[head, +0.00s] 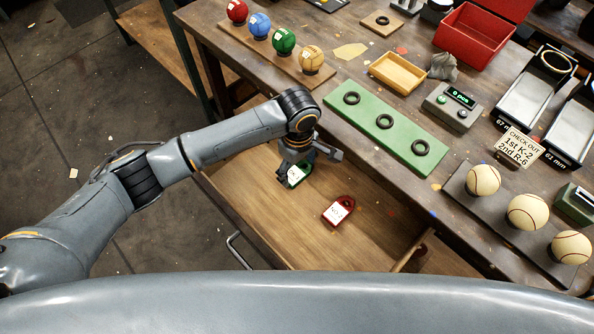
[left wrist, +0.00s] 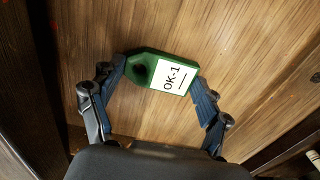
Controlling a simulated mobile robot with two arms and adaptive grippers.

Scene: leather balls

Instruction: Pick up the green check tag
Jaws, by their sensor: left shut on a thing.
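The green check tag (left wrist: 181,84) has a white label reading "OK-1" and a dark hole at one end. It is in the open wooden drawer, and it shows partly in the head view (head: 297,174). My left gripper (left wrist: 160,79) is shut on the tag, one finger at the holed end and one at the label end. In the head view my left gripper (head: 294,177) points down into the drawer and hides part of the tag. My right gripper is not in view.
A red tag (head: 338,211) with a white label lies in the open drawer (head: 290,225), right of my left gripper. The workbench (head: 340,68) above holds colored balls on a rack, a green board (head: 366,116) with black rings, and three pale balls on a dark strip.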

